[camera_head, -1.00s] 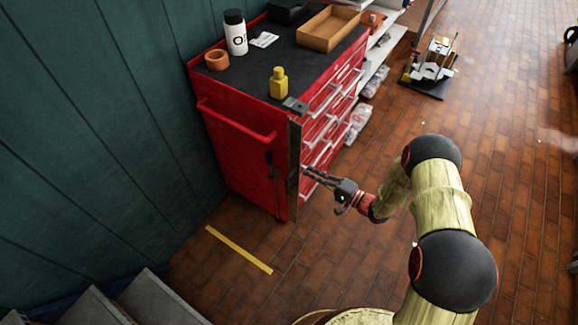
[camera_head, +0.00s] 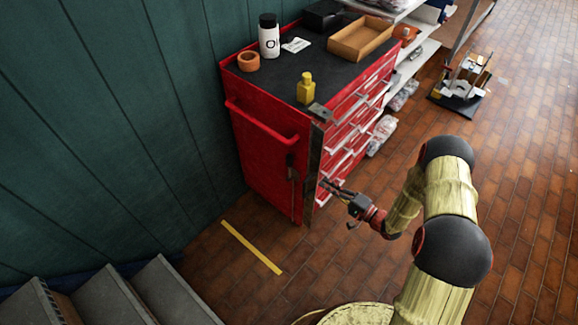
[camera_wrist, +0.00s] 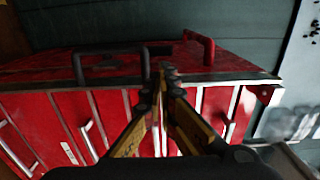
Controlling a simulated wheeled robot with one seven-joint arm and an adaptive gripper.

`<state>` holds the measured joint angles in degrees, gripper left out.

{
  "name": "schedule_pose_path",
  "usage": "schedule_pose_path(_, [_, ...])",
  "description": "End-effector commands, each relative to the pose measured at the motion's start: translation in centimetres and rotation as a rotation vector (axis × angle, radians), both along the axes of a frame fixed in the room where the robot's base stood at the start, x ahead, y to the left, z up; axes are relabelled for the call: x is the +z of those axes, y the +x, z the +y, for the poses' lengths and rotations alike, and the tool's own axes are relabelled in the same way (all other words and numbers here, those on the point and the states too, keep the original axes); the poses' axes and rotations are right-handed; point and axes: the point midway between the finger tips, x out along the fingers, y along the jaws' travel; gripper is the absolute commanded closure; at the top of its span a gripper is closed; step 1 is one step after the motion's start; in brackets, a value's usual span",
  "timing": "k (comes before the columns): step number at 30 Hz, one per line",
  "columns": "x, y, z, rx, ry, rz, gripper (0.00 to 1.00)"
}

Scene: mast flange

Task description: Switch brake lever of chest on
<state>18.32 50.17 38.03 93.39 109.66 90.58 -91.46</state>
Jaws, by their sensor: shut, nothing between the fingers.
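The red chest (camera_head: 262,165) stands against the green wall, its drawers facing right. A dark lever-like part (camera_head: 291,162) sits on its side panel near the front corner, with a thin rod below it; I take this for the brake lever. In the wrist view a dark bent bar (camera_wrist: 110,66) shows on the red side, probably the same part. My gripper (camera_head: 322,185) is shut and empty, at the drawer front close to the corner strip. In the wrist view its fingertips (camera_wrist: 165,70) reach over the chest's edge, just right of the bar; I cannot tell whether they touch.
A red push handle (camera_head: 262,121) juts from the chest's side. A bottle (camera_head: 268,37), an orange roll (camera_head: 248,61), a yellow bottle (camera_head: 305,88) and a tray (camera_head: 360,38) stand on top. Steps (camera_head: 165,292) are at lower left.

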Motion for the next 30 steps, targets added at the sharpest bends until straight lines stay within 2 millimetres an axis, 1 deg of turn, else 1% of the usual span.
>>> schedule_pose_path(8, [0.0, 0.1, 0.1, 0.001, -0.001, 0.000, 1.00])
schedule_pose_path(13, [-0.1, 0.8, 1.2, 0.003, -0.002, -0.001, 1.00])
schedule_pose_path(17, [-0.2, 2.1, 2.9, 0.005, -0.003, -0.002, 1.00])
schedule_pose_path(27, [-0.2, 6.2, 8.1, 0.005, -0.002, -0.002, 1.00])
schedule_pose_path(30, [-0.2, 7.1, 9.3, 0.004, -0.001, -0.001, 1.00])
